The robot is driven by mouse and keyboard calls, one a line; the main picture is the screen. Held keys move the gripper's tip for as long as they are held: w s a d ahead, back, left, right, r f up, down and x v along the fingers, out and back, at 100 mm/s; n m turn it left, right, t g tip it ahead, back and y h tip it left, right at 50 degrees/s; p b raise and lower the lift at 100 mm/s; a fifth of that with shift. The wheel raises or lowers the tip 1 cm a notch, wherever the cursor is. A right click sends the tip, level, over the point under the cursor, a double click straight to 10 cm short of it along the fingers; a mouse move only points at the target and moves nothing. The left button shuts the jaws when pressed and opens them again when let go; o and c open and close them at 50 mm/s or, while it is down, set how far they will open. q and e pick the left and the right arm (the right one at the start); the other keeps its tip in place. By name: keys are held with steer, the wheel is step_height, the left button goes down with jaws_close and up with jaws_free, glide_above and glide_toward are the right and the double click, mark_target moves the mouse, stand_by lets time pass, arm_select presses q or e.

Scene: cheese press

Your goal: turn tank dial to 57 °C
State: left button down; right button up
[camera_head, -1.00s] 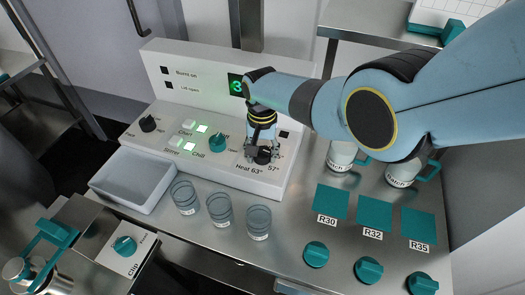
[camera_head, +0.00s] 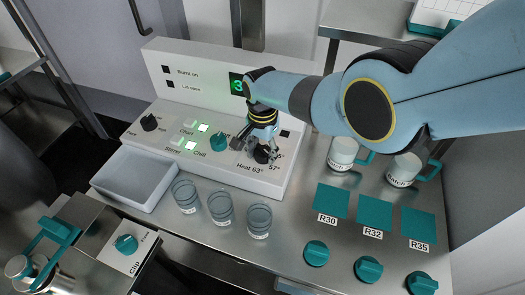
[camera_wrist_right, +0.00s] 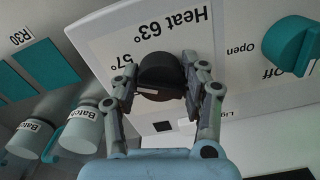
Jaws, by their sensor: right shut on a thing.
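The black tank dial (camera_head: 262,156) sits on the sloped white panel, beside the printed labels "Heat 63°" and "57°". It also shows in the right wrist view (camera_wrist_right: 160,74), between my two fingertips, with the "57°" and "Heat 63°" print beyond it. My right gripper (camera_head: 264,150) reaches down from above and is shut on the dial, one finger on each side. The dial's exact pointing direction is hard to tell, since the fingers partly cover it. My left gripper is not in view.
A teal knob (camera_head: 219,141) and several push buttons stand left of the dial. Clear cups (camera_head: 221,208) stand in front of the panel, beside a white tray (camera_head: 103,188). White jugs (camera_head: 343,153) with teal handles stand to the right. My right arm partly covers the green display (camera_head: 237,84).

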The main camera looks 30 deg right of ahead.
mark_target(262, 150)
steer(key=o, duration=1.2)
steer(key=shift+r, duration=0.1)
step_height(262, 150, up, 12)
steer(key=shift+f, duration=0.1)
